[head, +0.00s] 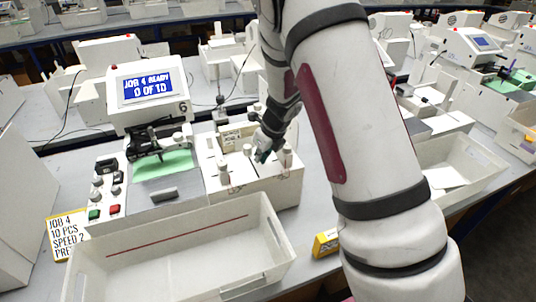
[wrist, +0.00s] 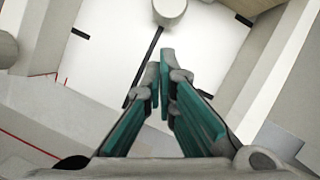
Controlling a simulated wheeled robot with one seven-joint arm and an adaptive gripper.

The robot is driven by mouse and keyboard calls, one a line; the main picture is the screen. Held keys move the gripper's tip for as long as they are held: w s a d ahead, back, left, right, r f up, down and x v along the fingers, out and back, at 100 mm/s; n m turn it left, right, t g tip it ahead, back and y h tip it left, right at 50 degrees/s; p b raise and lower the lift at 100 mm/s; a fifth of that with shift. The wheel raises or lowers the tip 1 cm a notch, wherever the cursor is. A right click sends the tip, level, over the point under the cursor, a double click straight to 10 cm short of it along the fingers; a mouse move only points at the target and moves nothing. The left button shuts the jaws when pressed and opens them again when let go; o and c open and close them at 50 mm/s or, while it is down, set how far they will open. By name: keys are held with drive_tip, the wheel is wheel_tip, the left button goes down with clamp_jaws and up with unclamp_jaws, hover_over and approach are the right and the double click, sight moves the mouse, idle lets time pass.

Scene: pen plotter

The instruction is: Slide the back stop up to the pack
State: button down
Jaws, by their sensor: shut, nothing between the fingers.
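The feeder box (head: 262,192) stands right of the plotter, with several pale upright posts or knobs on its top. A flat white surface that looks like the pack (wrist: 120,55) fills the upper middle of the wrist view, crossed by a dark slot or line. A round pale knob (wrist: 170,9) stands at its top edge; I cannot tell for certain whether it belongs to the back stop. My gripper (head: 262,156) is over the feeder's top. Its teal fingers (wrist: 164,68) are shut and empty, pointing toward the knob but apart from it in the picture.
The plotter's screen (head: 149,88) reads JOB 4 READY, 0 OF 10. An empty pale bin (head: 200,235) stands in front. A button panel (head: 107,190) and a yellow job card (head: 62,232) are at left. A small yellow box (head: 325,243) lies right of the bin.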

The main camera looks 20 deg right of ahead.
sight(246, 147)
drive_tip(key=shift+w+a, duration=0.3)
drive_tip(key=shift+w, duration=0.4)
drive_tip(key=shift+w+a+f+b, duration=0.1)
drive_tip(key=shift+w+a+b, duration=0.1)
drive_tip(key=shift+w+b, duration=0.45)
